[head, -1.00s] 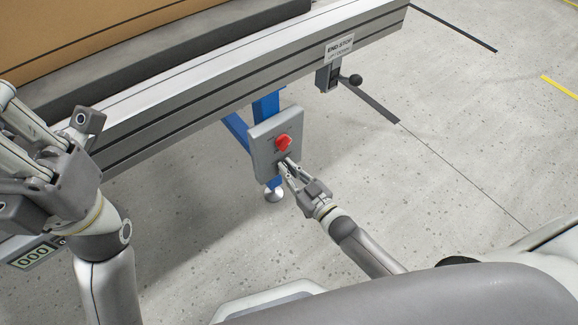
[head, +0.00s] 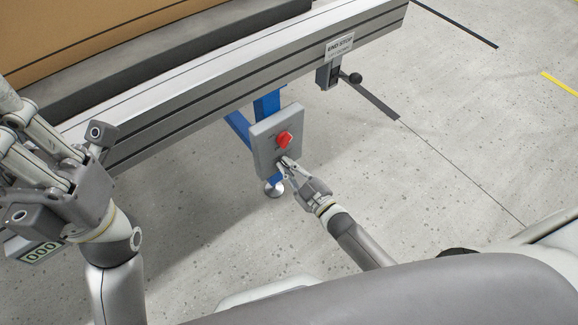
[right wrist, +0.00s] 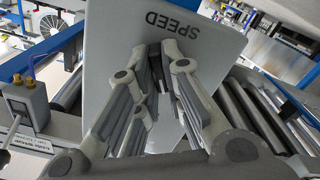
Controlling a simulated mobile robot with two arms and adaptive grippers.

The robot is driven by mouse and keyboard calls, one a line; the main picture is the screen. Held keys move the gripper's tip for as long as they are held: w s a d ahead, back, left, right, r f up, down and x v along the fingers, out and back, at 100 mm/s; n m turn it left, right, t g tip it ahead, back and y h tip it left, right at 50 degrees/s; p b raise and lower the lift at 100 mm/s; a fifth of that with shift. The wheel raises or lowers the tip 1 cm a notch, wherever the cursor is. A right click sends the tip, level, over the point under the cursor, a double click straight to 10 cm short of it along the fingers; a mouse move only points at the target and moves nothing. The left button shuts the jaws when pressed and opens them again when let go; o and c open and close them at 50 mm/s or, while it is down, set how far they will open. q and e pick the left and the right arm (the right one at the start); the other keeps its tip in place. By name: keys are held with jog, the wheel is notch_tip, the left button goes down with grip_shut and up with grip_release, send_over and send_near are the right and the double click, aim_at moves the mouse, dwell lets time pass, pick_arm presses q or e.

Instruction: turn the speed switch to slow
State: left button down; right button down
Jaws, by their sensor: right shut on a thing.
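A grey control box (head: 262,150) hangs on the blue leg under the conveyor edge. It carries a red knob (head: 284,139). My right gripper (head: 283,164) is at the lower part of the box's face, below the red knob. In the right wrist view, the box's face (right wrist: 115,50) bears the word SPEED upside down. There my right gripper (right wrist: 162,68) is shut on the small dark speed switch, mostly hidden between the fingers. Its setting cannot be read. My left gripper (head: 62,180) is raised at the left, away from the box, its fingertips unclear.
The conveyor (head: 200,108) runs above the box, with a large brown carton (head: 120,35) on it. An end-stop device with a black-knobbed lever (head: 354,78) hangs from the rail to the right. The floor around the right arm is clear.

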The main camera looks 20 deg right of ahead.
jog(key=c, duration=1.5)
grip_release()
jog(key=shift+c, duration=0.2)
jog(key=v, duration=1.2)
